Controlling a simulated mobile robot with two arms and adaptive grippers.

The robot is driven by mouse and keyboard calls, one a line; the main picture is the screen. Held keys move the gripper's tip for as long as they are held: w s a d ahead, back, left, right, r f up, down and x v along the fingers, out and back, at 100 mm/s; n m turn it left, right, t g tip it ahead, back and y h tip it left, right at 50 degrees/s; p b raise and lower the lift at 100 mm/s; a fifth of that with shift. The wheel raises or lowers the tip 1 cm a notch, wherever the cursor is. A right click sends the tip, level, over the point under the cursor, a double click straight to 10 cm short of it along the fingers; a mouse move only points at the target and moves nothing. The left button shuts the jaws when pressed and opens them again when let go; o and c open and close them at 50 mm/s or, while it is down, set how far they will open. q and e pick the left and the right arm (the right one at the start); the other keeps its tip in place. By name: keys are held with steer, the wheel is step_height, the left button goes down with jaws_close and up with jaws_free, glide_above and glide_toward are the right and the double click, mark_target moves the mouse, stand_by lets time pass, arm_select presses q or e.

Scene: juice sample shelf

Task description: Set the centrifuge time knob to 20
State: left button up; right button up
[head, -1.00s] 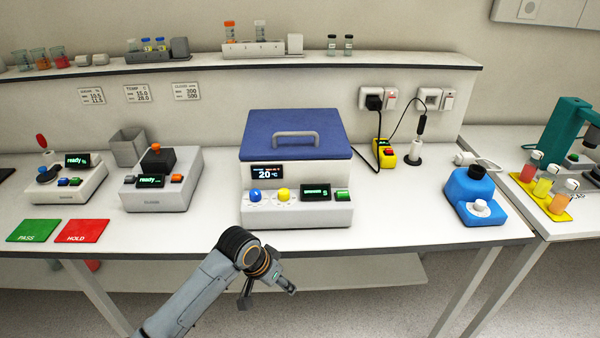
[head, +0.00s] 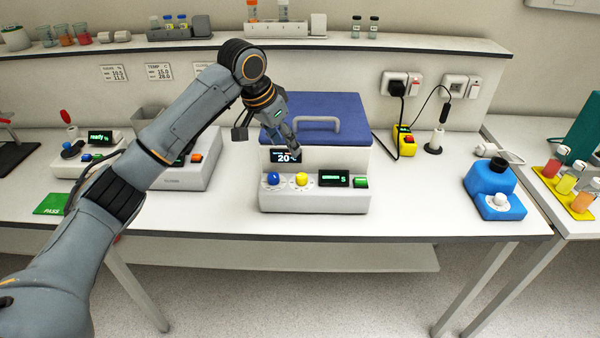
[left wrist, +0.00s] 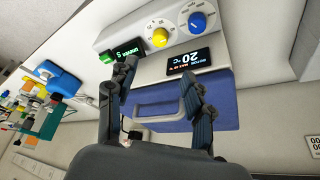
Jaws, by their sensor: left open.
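The centrifuge is a white box with a blue lid (head: 345,112) and a grey handle. Its front panel has a blue knob (head: 273,179), a yellow knob (head: 301,179), a small green-lit screen (head: 333,179) and a green button (head: 361,182). A dark display (head: 286,156) above reads 20 °C. My left gripper (head: 268,139) is open and empty, above the knobs and near the lid's left front. In the left wrist view, the yellow knob (left wrist: 160,37) and blue knob (left wrist: 197,20) appear upside down, beyond the open fingers (left wrist: 156,85). Both knobs have scales around them; their settings are too small to read.
A grey device (head: 190,173) stands left of the centrifuge, partly behind my left arm. A blue device (head: 490,184) with a white knob stands to the right. A yellow box (head: 403,142) with cables is at the back. The bench between centrifuge and blue device is clear.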

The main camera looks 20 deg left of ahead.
mark_target(301, 176)
arm_select(q)
steer(key=p+x, duration=0.2)
steer(key=x, duration=1.1)
steer(key=shift+d+f+p, duration=0.1)
steer(key=shift+f+p, duration=0.2)
steer(key=shift+p, duration=0.05)
jaws_close()
